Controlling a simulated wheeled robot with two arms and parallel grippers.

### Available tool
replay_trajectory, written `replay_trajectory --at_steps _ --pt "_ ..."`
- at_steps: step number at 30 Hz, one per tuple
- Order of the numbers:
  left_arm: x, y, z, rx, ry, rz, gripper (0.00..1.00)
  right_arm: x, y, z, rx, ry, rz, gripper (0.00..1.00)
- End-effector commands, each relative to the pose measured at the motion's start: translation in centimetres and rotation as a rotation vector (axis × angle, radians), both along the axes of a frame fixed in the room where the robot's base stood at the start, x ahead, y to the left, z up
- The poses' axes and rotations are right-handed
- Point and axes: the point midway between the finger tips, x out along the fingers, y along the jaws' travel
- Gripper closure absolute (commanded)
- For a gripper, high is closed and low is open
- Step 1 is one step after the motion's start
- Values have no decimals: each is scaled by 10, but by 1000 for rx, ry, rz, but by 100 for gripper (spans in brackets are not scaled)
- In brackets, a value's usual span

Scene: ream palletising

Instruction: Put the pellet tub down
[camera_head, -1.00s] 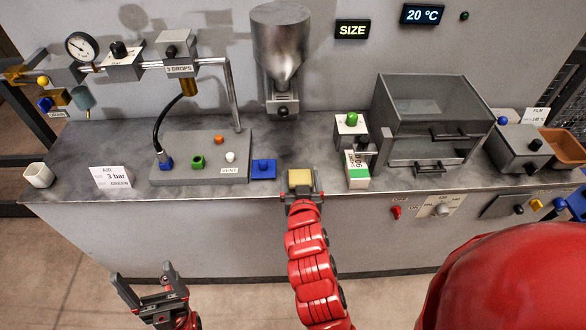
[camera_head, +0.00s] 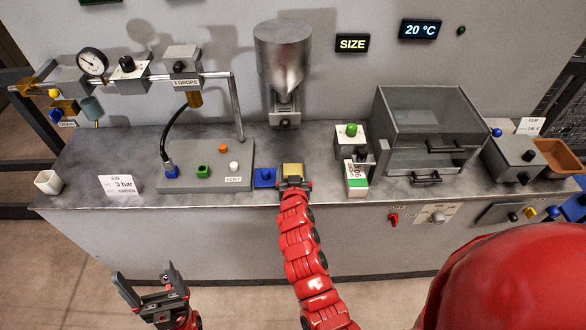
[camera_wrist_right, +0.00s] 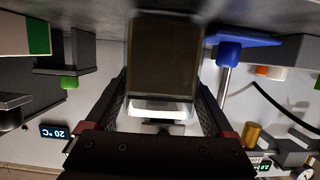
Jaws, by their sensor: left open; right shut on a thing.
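The pellet tub (camera_head: 293,169) is a small box with a yellow-tan face upward. It is at the counter's front part, just right of a blue pad (camera_head: 265,178). My right gripper (camera_head: 294,184) is shut on it from the front. In the right wrist view the tub (camera_wrist_right: 165,58) sits between the fingers, with the counter surface close beyond it. I cannot tell whether its base touches the counter. My left gripper (camera_head: 150,290) is open and empty, in front of the counter at the lower left.
A metal hopper (camera_head: 283,60) hangs behind the tub. To the right stand a green-white carton (camera_head: 356,178) and a box with a green button (camera_head: 350,141). A grey control block (camera_head: 208,172) lies left of the blue pad. The counter (camera_head: 305,150) below the hopper has bare room.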

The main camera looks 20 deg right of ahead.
Motion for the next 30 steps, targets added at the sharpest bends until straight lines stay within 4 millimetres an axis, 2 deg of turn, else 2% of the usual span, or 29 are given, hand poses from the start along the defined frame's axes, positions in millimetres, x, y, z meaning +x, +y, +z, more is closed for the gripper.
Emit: replay_trajectory --at_steps 8,9,11,21,26,30 --pt "0 0 -6 0 0 0 12 0 0 -3 0 -3 0 69" --pt "0 0 -5 0 0 0 12 0 0 -2 0 -3 0 9" --pt "0 0 -4 0 0 0 12 0 0 -1 -1 -3 0 0" --pt "0 0 1 0 0 0 12 -1 0 3 -1 -3 0 0" --pt "0 0 -9 0 0 0 12 -18 6 5 -2 -6 3 0" --pt "0 0 -18 0 0 0 12 -42 13 11 0 -4 3 0"
